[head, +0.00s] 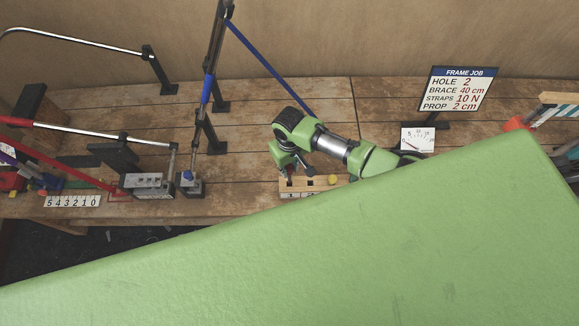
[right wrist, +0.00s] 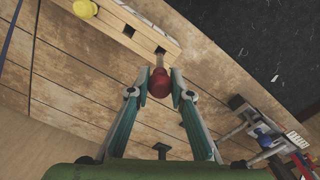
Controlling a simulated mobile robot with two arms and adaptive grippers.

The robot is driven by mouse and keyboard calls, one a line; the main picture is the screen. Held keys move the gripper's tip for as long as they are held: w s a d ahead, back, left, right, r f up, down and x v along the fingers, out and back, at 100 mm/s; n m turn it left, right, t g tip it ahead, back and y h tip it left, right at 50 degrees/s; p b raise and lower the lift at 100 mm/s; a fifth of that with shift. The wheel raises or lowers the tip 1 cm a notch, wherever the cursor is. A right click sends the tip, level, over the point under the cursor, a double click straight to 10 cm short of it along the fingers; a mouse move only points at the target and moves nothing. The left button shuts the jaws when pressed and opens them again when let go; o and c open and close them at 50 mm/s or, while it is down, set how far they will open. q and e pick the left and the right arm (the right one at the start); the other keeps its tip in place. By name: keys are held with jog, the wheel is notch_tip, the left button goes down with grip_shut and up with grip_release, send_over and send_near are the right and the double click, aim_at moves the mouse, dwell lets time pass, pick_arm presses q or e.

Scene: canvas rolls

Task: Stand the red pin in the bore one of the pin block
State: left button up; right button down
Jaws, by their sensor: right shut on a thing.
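The light wooden pin block (head: 312,185) stands on the bench in the head view, partly hidden by a large green surface in front. It also shows in the right wrist view (right wrist: 110,20), with two dark square bores in its top. My right gripper (head: 287,173) is over the block's left end. In the right wrist view my right gripper (right wrist: 158,90) is shut on the red pin (right wrist: 160,84) by its round red head. The pin's pale shank points at the end bore. I cannot tell whether its tip is inside. My left gripper is not in view.
A yellow pin (head: 333,180) stands in the block, right of my gripper. A sign (head: 458,90) and a dial gauge (head: 418,139) stand to the right. Metal clamp blocks (head: 148,186) and a post with a blue rod (head: 208,90) stand to the left.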

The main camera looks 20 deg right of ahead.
aim_at(290, 182)
jog(key=shift+p, duration=0.75)
dwell(1.2)
jog(key=shift+f+b, duration=3.75)
jog(key=shift+f, duration=1.2)
jog(key=c, duration=1.8)
grip_release()
jog(key=shift+o, duration=0.2)
notch_tip(290, 182, up, 12)
jog(key=shift+r, duration=0.1)
